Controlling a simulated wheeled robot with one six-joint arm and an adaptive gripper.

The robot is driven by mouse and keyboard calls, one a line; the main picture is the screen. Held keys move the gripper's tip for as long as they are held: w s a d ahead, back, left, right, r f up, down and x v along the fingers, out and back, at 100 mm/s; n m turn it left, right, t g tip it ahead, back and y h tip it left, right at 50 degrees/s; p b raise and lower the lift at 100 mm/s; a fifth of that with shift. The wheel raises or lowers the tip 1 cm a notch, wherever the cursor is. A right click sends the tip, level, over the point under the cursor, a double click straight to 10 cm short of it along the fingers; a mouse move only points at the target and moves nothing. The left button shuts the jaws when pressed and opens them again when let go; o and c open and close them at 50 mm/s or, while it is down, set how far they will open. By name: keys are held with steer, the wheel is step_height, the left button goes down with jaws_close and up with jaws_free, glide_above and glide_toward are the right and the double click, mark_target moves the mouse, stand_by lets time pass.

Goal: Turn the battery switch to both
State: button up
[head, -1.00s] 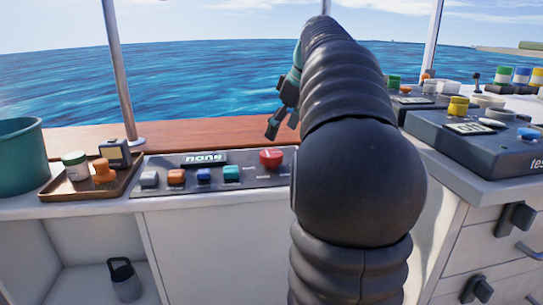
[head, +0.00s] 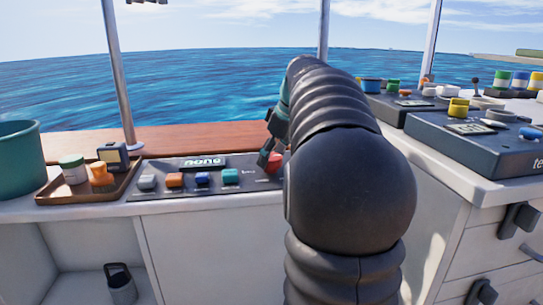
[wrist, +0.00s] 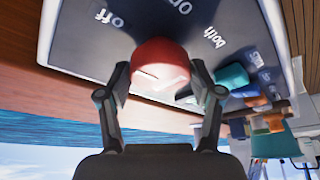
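The battery switch is a round red knob (wrist: 160,62) with a white mark on its face, on a dark panel (head: 145,193). In the head view the red knob (head: 274,163) is partly hidden by my arm. In the wrist view the panel carries the labels "off", "both" and a cut-off one between them. My gripper (wrist: 161,78) has its fingers apart, one on each side of the knob. I cannot tell whether the fingertips touch it. My gripper also shows at the knob in the head view (head: 270,150). The panel's small display (head: 203,162) reads "none".
Grey, orange, blue and teal buttons (head: 230,176) line the panel left of the knob. A brown tray (head: 75,198) with small items and a teal bucket (head: 22,158) stand further left. A grey console (head: 460,145) with knobs is at the right.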

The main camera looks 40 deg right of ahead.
steer(key=c, duration=0.5)
steer(key=shift+m, duration=0.3)
steer(key=m+h, duration=0.1)
steer(key=m, duration=0.1)
steer(key=m+h+p, duration=0.1)
steer(key=m, duration=0.2)
steer(key=shift+a+r, duration=0.1)
steer(key=shift+a, duration=0.1)
steer(key=m+h+p, duration=0.1)
steer(key=m, duration=0.2)
steer(key=m+h+p, duration=0.1)
steer(key=m, duration=0.1)
steer(key=shift+w+a+m+g, duration=0.1)
steer(key=shift+m+g, duration=0.3)
steer(key=m+g+p, duration=0.1)
steer(key=m, duration=0.2)
steer(key=m+h+p, duration=0.1)
steer(key=m, duration=0.2)
steer(key=shift+w+g+h, duration=0.1)
steer(key=shift+g+h, duration=0.2)
steer(key=shift+g, duration=0.1)
steer(key=m+g+p, duration=0.1)
steer(key=m, duration=0.2)
steer(key=m+g, duration=0.1)
steer(key=m, duration=0.2)
steer(key=shift+w+a+p, duration=0.1)
steer(key=shift+p, duration=0.3)
steer(key=shift+m, duration=0.3)
